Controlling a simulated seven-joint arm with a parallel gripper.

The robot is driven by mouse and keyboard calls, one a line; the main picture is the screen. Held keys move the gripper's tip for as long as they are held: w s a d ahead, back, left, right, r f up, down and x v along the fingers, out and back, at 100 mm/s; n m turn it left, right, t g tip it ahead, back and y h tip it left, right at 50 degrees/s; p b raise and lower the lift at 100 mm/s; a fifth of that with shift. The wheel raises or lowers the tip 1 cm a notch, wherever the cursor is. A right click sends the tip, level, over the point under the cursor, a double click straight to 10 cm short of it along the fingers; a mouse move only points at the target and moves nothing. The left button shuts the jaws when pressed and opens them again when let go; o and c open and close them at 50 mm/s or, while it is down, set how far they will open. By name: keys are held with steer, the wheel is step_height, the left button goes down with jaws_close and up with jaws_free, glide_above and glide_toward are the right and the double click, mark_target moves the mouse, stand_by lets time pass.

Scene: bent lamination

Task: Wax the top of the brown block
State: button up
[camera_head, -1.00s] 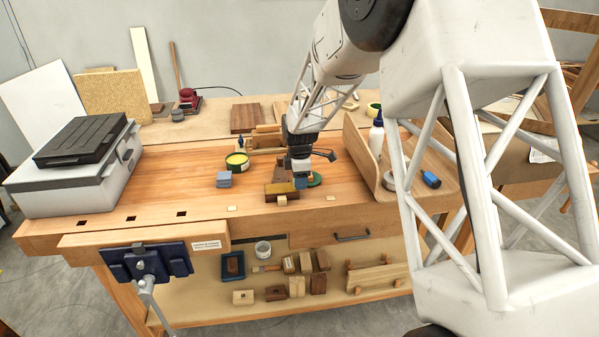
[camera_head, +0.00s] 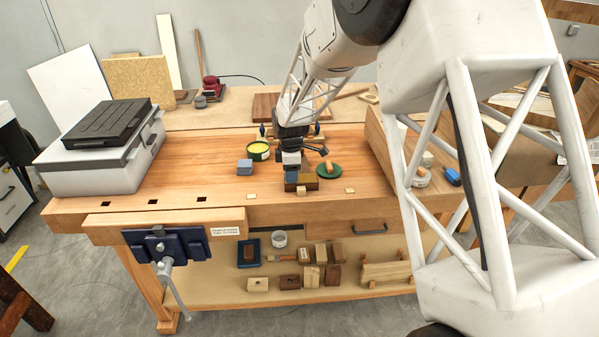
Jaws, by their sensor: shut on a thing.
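The brown block (camera_head: 310,182) lies near the front of the bench top, partly hidden by my gripper. My gripper (camera_head: 291,181) points down at its left end, shut on a small blue piece (camera_head: 291,187). The piece is at the block's top; I cannot tell whether it touches. An open green tin with yellow content (camera_head: 258,150) stands behind and to the left. A green round disc (camera_head: 328,170) lies just right of the block.
A small pale wood piece (camera_head: 301,191) sits at the block's front. A blue-grey block (camera_head: 244,167) lies to the left. A grey case (camera_head: 100,160) fills the left end. The bench between case and blue-grey block is mostly clear.

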mark_target(302, 178)
steer(key=shift+a+f, duration=0.1)
steer(key=shift+a, duration=1.3)
steer(key=shift+d, duration=5.65)
steer(key=shift+s, duration=0.15)
steer(key=shift+a, duration=5.6)
steer(key=shift+d, duration=5.8)
steer(key=shift+d+r, duration=0.15)
steer(key=shift+r, duration=0.1)
step_height(302, 178, up, 8)
steer(key=shift+f, duration=0.25)
